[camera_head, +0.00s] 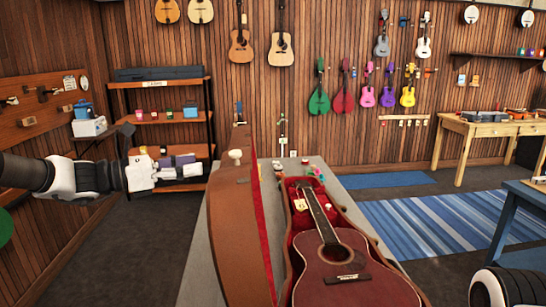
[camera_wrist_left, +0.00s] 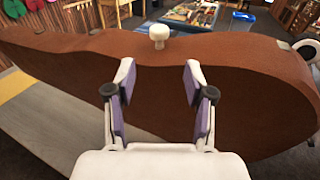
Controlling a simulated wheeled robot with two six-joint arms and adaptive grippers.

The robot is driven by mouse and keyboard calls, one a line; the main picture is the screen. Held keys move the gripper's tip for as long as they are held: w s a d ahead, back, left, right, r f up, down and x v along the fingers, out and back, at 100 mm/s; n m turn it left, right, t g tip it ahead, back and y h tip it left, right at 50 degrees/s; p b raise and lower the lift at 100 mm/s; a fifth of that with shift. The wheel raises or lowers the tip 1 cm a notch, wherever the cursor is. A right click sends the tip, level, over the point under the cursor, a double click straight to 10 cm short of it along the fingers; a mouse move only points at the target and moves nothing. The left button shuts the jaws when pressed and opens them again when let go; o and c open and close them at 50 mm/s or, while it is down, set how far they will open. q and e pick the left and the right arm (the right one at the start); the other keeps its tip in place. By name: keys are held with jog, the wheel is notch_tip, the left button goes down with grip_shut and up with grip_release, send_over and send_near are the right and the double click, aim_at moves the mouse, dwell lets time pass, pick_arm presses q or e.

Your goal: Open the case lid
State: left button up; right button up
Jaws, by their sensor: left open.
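The brown case lid (camera_head: 232,215) stands raised, nearly upright, at the left side of the open case, with its red lining facing the case. A white knob (camera_head: 235,156) sits on the lid; it also shows in the left wrist view (camera_wrist_left: 159,36). A reddish-brown guitar (camera_head: 345,270) lies in the red-lined case (camera_head: 289,218). My left gripper (camera_head: 190,167) is open and empty, left of the lid. In the left wrist view its purple-padded fingers (camera_wrist_left: 159,90) are spread in front of the lid's brown outer face (camera_wrist_left: 240,95). My right gripper is out of view.
The case rests on a grey-topped table (camera_head: 196,265). A dark shelf unit (camera_head: 160,85) stands behind my left gripper. A blue table (camera_head: 525,200) is at the right. Open floor with a blue striped rug (camera_head: 450,225) lies beyond the case.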

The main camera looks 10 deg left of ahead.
aim_at(236, 151)
pick_arm(q)
jog(key=p+x, duration=0.1)
jog(key=x, duration=0.2)
jog(key=p+x, duration=0.1)
jog(key=x, duration=0.3)
jog(key=r+x, duration=0.1)
jog(key=x, duration=0.3)
jog(key=shift+w+d+r+p, duration=0.1)
jog(key=shift+w+d+p, duration=0.15)
jog(key=shift+p, duration=0.15)
jog(key=shift+h, duration=0.3)
jog(key=shift+s+a+r, duration=0.1)
jog(key=shift+s+a, duration=0.25)
jog(key=shift+a, duration=0.15)
jog(key=shift+w+d, duration=0.15)
jog(key=shift+d, duration=0.1)
jog(key=c, duration=0.5)
jog(key=shift+d, duration=0.1)
grip_shut()
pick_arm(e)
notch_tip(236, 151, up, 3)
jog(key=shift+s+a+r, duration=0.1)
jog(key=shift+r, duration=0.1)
